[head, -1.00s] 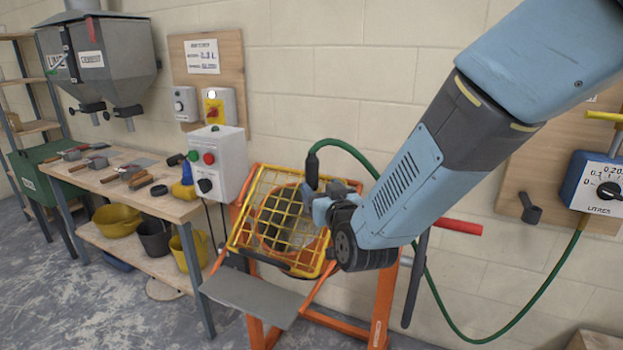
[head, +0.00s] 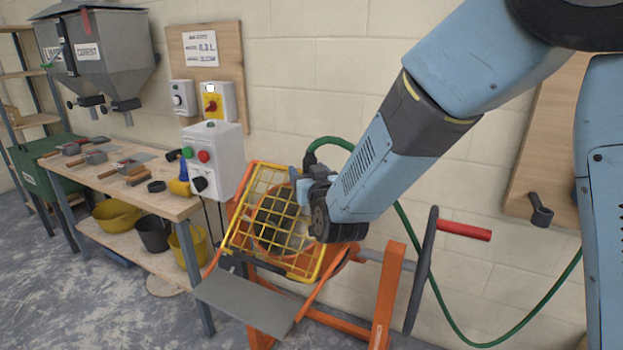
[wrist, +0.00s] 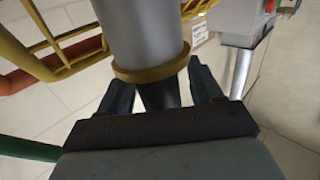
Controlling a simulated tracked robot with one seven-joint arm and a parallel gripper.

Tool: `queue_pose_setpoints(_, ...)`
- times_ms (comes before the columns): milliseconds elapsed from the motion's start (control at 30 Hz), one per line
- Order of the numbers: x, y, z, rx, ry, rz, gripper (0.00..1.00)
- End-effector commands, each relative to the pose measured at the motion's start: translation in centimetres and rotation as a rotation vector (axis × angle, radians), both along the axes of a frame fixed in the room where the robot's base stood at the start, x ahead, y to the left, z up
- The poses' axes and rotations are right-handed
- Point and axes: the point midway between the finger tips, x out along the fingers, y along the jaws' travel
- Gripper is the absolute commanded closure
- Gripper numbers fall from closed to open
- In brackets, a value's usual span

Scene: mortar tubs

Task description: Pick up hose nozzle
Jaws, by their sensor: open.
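The hose nozzle (head: 309,158) hangs at the end of the green hose (head: 333,141), in front of the wall and above the yellow grid guard (head: 268,205). In the head view only its dark upper end shows clearly; my gripper (head: 300,185) hides the rest. In the wrist view the nozzle (wrist: 147,35) looms close as a grey cylinder with a brass ring and a dark narrower part. My gripper (wrist: 160,88) is open, with one finger on each side of that dark part. I cannot tell whether either finger touches it.
The orange mixer stand (head: 386,300) with its red-gripped lever (head: 463,230) is close below and right of my arm. A control box (head: 212,160) and a tool-covered workbench (head: 165,205) stand to the left. A grey chute (head: 245,300) juts out in front.

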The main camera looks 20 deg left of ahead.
Motion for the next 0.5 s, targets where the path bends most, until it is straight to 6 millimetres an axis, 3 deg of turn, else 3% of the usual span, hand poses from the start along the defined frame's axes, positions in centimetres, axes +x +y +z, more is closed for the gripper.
queue_pose_setpoints(167,-0.13,0.12,-0.01,0.0,0.0,0.002,0.36)
queue_pose_setpoints(500,-0.25,0.23,-0.02,-0.001,0.001,0.005,0.68)
